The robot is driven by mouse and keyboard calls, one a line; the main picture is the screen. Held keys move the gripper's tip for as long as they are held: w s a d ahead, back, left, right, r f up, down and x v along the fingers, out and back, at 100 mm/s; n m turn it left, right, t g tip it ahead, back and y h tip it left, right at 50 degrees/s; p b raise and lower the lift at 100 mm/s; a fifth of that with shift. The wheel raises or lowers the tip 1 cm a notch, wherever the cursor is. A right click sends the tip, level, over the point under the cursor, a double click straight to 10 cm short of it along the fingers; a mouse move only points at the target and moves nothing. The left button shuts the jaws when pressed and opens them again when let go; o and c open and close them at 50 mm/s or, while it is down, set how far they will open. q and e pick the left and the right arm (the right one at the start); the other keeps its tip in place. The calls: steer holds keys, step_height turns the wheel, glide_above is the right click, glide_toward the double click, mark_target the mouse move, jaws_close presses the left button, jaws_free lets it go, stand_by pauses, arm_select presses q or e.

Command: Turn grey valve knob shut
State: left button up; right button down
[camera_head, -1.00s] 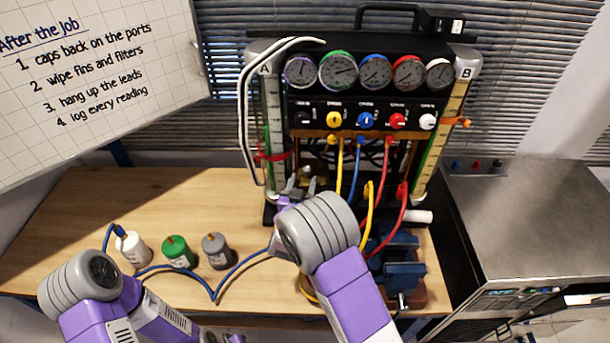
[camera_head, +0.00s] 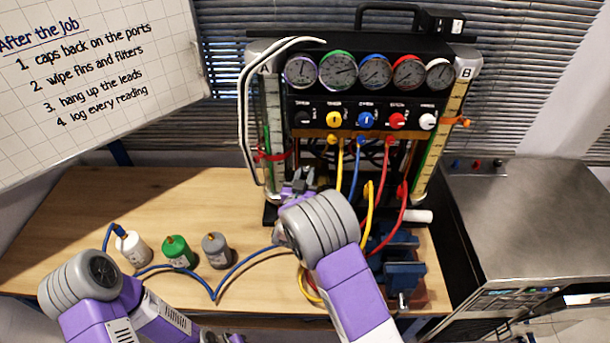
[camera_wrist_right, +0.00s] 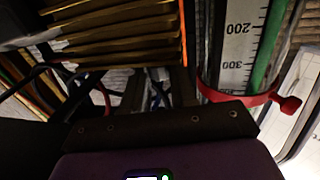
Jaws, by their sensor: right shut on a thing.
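My right gripper (camera_head: 299,181) is at the lower left of the gauge rig (camera_head: 345,87), beside the foot of sight tube A. It is shut on a small grey part that fits the grey valve knob. The knob is mostly hidden by my fingers and wrist, so its angle cannot be read. In the right wrist view a dark bar of my gripper crosses the bottom and hides what is held. My left arm shows at the lower left, but its fingers do not.
Sight tube A (camera_wrist_right: 240,45) with a red clamp (camera_wrist_right: 240,97) stands close by the right gripper. Yellow, blue and red hoses (camera_head: 403,205) hang right of it. A blue vise (camera_head: 405,272) and several small canisters (camera_head: 217,250) stand on the wooden bench (camera_head: 90,200).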

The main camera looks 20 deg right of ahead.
steer(key=shift+a+m+h, duration=0.1)
steer(key=shift+m+h, duration=0.2)
steer(key=shift+h, duration=0.1)
steer(key=shift+w+a+m+g+h, duration=0.15)
steer(key=shift+m+g+h, duration=0.35)
steer(key=shift+g+h, duration=0.15)
steer(key=m+g+h, duration=0.3)
steer(key=h, duration=0.1)
steer(key=shift+w+a+f+g, duration=0.1)
steer(key=shift+w+a+g, duration=0.15)
steer(key=shift+g, duration=0.1)
steer(key=shift+w+f+m+g+h+b, duration=0.15)
steer(key=shift+m+g+h+b, duration=0.4)
steer(key=shift+m+g+h, duration=0.85)
steer(key=shift+w+a+m+g, duration=0.1)
steer(key=shift+m+g, duration=0.6)
steer(key=shift+g, duration=0.5)
steer(key=shift+r+g+b, duration=0.2)
steer(key=shift+g+b, duration=0.1)
steer(key=c, duration=0.9)
jaws_free()
